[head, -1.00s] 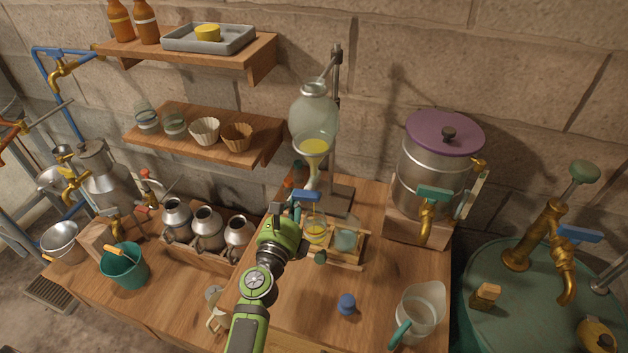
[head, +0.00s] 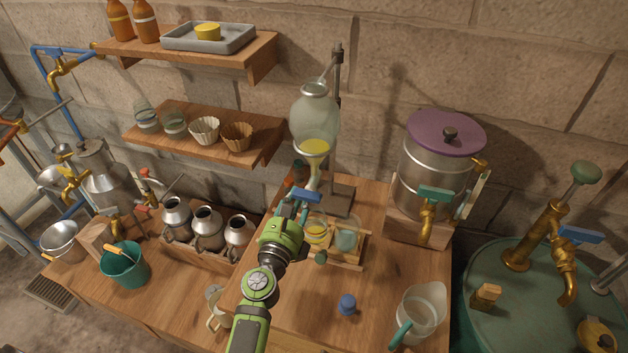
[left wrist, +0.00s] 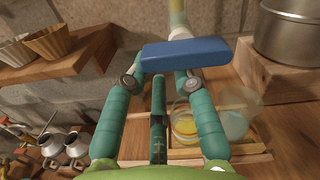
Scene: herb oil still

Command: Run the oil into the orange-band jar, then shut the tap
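The glass separating funnel (head: 315,120) hangs on a stand and holds a yellow oil layer (head: 314,147) low in its bulb. Its blue tap handle (head: 308,195) lies crosswise below; it also shows in the left wrist view (left wrist: 187,53). A jar with yellow content (head: 316,234) stands in a wooden rack under the tap; an orange-yellow ring shows on it in the left wrist view (left wrist: 186,132). A pale blue jar (head: 346,240) stands right of it. My left gripper (head: 296,208) is at the handle, fingers apart; the handle hides the fingertips. Any falling stream is unclear.
A steel pot with purple lid (head: 445,165) stands to the right. A blue stopper (head: 347,304) and a glass jug (head: 422,308) are at the front. Metal jugs (head: 207,228) stand left in a crate. A shelf (head: 200,140) is above left.

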